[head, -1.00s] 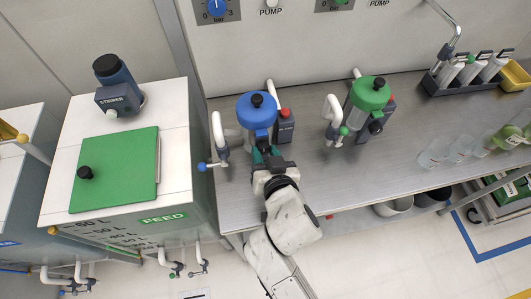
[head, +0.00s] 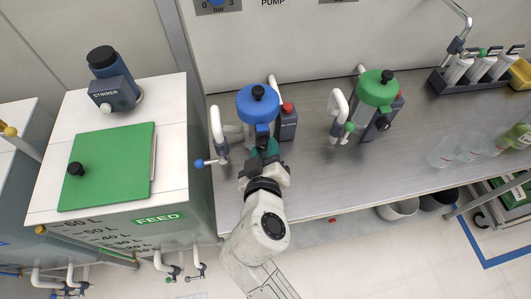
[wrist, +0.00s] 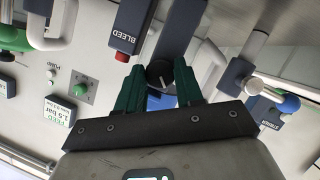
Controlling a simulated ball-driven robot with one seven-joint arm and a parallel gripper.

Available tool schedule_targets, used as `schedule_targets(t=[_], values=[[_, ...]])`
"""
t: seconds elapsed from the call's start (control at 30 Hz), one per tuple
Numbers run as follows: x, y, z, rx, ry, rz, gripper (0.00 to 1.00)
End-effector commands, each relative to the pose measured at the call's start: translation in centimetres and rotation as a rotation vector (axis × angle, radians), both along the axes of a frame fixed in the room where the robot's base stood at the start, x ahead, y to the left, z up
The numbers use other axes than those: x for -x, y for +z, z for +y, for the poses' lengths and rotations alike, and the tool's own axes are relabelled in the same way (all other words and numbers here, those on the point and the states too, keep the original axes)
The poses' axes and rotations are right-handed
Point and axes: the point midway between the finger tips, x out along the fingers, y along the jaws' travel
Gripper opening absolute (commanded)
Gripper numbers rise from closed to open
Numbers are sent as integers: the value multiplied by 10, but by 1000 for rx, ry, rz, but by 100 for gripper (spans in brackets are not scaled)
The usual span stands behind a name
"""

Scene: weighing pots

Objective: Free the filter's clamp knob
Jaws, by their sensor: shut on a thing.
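The blue-topped filter (head: 258,105) stands on the bench against the wall panel. My gripper (head: 264,148) is at its front, with green fingers pointing at the filter body. In the wrist view, my gripper (wrist: 160,82) is shut on a dark round clamp knob (wrist: 159,72) with a pale line on its face. One finger is on each side of the knob. In the head view the fingers hide this knob. The frames do not show whether the clamp is loose.
A red-tipped bleed block (head: 288,122) stands close right of the filter, and a blue-handled valve pipe (head: 218,140) close left. A green-topped filter (head: 375,98) is farther right. The green-lidded feed tank (head: 110,165) stands left. Bench between the filters is clear.

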Motion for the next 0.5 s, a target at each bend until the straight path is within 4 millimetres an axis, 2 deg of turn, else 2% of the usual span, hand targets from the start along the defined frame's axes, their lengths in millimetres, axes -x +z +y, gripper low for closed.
schedule_targets(t=[0.5], values=[[1,-6,2,464,1,-133,6]])
